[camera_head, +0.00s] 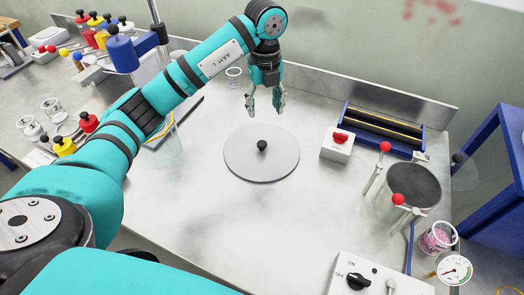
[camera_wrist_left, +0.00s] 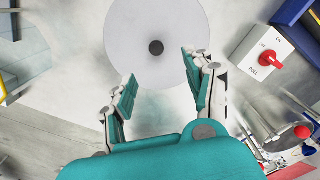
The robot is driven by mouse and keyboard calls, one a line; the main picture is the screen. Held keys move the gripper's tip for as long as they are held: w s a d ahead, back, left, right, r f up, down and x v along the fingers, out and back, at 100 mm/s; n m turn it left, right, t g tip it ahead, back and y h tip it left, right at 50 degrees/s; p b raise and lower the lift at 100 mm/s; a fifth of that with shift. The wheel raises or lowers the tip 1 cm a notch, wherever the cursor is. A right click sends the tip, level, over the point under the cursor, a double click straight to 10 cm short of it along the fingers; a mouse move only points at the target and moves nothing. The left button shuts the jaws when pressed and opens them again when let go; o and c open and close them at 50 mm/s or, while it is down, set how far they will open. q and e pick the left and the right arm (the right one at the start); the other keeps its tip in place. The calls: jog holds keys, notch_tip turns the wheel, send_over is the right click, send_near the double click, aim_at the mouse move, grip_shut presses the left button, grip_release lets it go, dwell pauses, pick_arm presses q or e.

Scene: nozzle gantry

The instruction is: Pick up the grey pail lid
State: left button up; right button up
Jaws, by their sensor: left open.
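The grey pail lid (camera_head: 245,165) is a flat round disc with a black knob (camera_head: 262,145) in its middle. It lies flat on the steel table in the head view. It also shows at the top of the left wrist view (camera_wrist_left: 130,25). My left gripper (camera_head: 265,108) is open and empty, above the table and behind the lid in the head view. In the left wrist view its two fingers (camera_wrist_left: 160,80) are spread, with the knob beyond the gap between them. My right gripper is not in view.
A white switch box with a red knob (camera_head: 338,146) stands right of the lid, before a blue-framed roller unit (camera_head: 384,128). A dark-topped pot with red-balled clamps (camera_head: 414,185) is farther right. A control box (camera_head: 365,278) sits at the front. The table around the lid is clear.

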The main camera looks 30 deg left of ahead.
pick_arm(q)
jog(key=p, duration=0.2)
send_over(262, 143)
jog(key=f, duration=0.6)
jog(key=shift+w+d+f, duration=0.15)
jog(key=shift+w+f, duration=0.15)
jog(key=shift+f, duration=0.6)
jog(key=f, duration=0.1)
jog(key=f+p, duration=0.1)
jog(key=f, duration=0.2)
jog(key=shift+s, duration=0.35)
jog(key=shift+f, duration=0.6)
grip_shut()
